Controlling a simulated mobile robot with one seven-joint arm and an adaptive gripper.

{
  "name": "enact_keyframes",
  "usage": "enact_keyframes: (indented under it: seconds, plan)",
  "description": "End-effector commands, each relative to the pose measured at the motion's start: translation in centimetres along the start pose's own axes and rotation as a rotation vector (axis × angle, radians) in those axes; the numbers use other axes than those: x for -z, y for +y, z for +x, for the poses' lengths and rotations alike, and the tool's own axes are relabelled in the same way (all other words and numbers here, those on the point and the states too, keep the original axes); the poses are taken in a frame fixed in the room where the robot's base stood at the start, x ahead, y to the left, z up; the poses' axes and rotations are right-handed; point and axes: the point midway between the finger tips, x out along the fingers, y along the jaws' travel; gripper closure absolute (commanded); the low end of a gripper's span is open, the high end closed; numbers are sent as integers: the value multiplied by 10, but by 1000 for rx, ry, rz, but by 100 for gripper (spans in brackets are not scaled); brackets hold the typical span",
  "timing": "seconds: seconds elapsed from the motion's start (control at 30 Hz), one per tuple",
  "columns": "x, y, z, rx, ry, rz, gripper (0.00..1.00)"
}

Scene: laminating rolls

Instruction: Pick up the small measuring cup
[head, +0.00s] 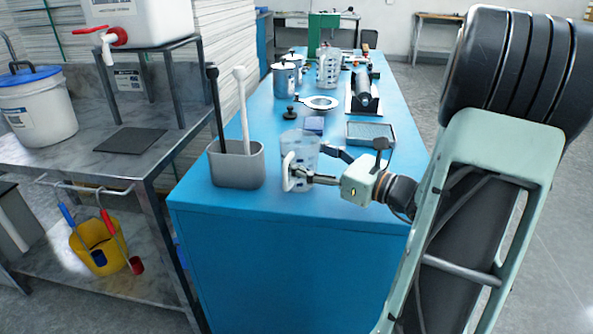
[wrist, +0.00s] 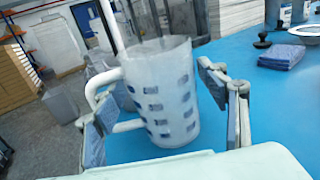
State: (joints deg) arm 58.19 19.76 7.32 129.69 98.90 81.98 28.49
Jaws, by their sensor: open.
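The small measuring cup (head: 301,143) is translucent with dark marks and a white handle, upright near the front edge of the blue bench. It fills the middle of the wrist view (wrist: 165,90), handle on the left. My gripper (head: 316,167) is open at the cup, its fingers spread to either side. In the wrist view the gripper (wrist: 160,112) has its left finger close to the handle and its right finger apart from the cup wall. Whether the left finger touches the handle I cannot tell.
A grey holder (head: 236,166) with a black and a white tool stands just left of the cup. A larger measuring jug (head: 328,70), a lidded metal pot (head: 286,79), a blue cloth (head: 314,124) and a grey tray (head: 370,134) are behind it. The bench's front corner is bare.

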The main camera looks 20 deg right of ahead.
Motion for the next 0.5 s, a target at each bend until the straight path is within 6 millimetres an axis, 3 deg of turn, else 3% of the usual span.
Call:
enact_keyframes:
  seconds: [0.13, 0.37, 0.5]
  plan:
    - [1, 0, 15, -1, 0, 1, 33]
    - [0, 0, 17, 1, 0, 1, 33]
    - [0, 0, 17, 1, 0, 1, 45]
